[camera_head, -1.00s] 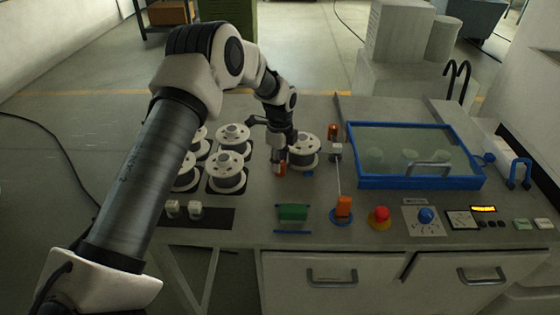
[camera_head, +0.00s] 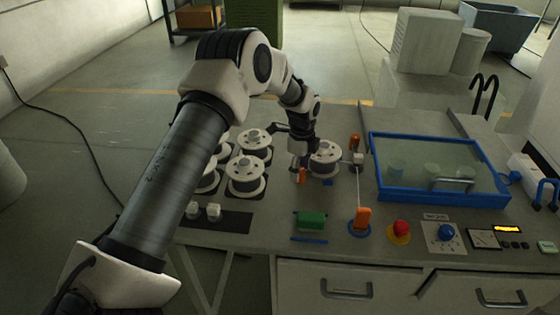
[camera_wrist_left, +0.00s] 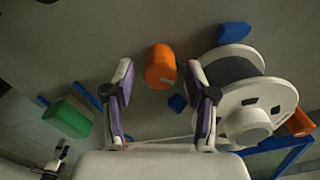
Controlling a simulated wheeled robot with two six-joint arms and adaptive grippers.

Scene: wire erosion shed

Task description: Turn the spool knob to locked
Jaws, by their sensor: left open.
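An orange knob (camera_head: 302,176) stands upright on the bench, beside the mounted white-flanged spool (camera_head: 325,158). My left gripper (camera_head: 299,164) is over this knob, pointing down, and partly hides it. In the left wrist view, the orange knob (camera_wrist_left: 160,66) lies between the two spread fingers, near the tips, with a gap on each side. The spool (camera_wrist_left: 245,90) is close to the right finger there. A small pale mark shows on the knob, but I cannot read its lock position.
Several loose spools (camera_head: 246,176) stand left of the gripper. A green block (camera_head: 311,221), an orange handle (camera_head: 362,217) and a red button (camera_head: 401,228) are nearer the front. A blue-framed lidded tank (camera_head: 440,165) is to the right.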

